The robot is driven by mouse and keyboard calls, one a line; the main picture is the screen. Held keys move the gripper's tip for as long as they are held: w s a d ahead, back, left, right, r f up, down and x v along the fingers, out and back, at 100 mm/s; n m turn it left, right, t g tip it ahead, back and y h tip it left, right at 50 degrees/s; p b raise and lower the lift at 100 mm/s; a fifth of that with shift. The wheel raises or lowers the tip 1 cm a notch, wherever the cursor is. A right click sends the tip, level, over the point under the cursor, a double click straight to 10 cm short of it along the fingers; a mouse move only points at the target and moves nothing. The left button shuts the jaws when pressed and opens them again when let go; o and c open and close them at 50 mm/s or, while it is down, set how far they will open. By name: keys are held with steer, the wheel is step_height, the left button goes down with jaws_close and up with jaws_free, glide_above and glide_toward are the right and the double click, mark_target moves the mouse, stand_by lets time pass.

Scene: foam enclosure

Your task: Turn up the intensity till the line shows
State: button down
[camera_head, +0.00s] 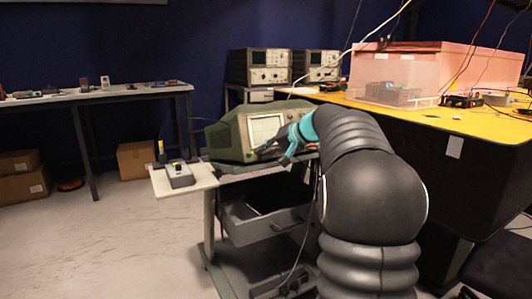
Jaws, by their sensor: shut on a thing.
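A green oscilloscope (236,137) stands on a dark cart in the middle of the head view. Its pale screen (265,129) faces the right front, and at this size I cannot make out a line on it. My gripper (286,156), with dark fingers and teal parts, is at the scope's front panel, just right of and below the screen. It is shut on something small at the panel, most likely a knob. The fingers and my arm hide that knob and much of the panel.
The cart has an open drawer (270,222) and a side shelf (183,181) holding a small grey device (179,174). A yellow-topped bench (475,121) with a pink foam enclosure (440,62) stands right. Two more instruments (262,66) stand behind.

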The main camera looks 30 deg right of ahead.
stand_by(0.3)
steer(key=c, duration=1.5)
jaws_free()
steer(key=shift+o, duration=0.2)
steer(key=v, duration=1.2)
steer(key=shift+w+d, duration=0.1)
